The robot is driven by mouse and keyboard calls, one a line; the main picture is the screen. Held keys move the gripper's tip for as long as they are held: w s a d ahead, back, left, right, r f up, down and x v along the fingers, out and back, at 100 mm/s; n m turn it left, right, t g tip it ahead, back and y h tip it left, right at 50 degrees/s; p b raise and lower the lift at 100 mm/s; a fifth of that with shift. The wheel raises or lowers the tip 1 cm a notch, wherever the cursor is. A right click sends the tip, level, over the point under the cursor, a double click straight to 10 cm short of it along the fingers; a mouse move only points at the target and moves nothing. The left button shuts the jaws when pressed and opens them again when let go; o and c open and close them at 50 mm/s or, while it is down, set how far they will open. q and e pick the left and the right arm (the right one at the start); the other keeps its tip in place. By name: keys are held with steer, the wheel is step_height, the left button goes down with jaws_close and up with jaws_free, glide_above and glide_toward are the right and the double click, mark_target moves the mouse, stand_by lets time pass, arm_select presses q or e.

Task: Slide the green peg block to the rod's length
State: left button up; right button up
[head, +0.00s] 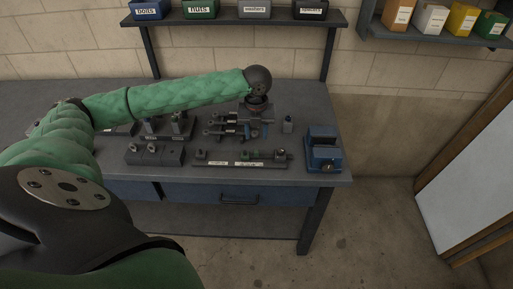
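A long dark fixture bar (210,164) with white labels lies near the bench's front edge. A small green block (247,155), likely the green peg block, sits on its right half, and a dark end block with a pale top (281,155) stands at its right end. My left gripper (246,130) hangs below the dark wrist ball, just behind the fixture and apparently apart from the green block. Its fingers blend with dark parts there, so I cannot tell whether it is open. No rod can be made out clearly. My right gripper is not in view.
A blue vise-like device (323,150) stands at the bench's right corner. A dark block (154,154) with pegs lies left of the fixture, with a labelled rack behind it. A small grey upright piece (288,124) stands right of the gripper. Labelled bins (201,9) fill the shelf above.

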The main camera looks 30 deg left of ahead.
mark_target(256, 151)
arm_select(q)
steer(key=shift+f+p, duration=1.3)
steer(key=shift+f, duration=2.55)
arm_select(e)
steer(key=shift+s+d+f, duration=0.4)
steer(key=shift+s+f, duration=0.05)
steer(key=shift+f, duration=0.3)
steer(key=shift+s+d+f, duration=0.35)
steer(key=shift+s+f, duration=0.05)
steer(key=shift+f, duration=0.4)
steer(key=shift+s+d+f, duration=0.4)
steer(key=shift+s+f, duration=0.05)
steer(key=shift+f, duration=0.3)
arm_select(q)
jaws_close()
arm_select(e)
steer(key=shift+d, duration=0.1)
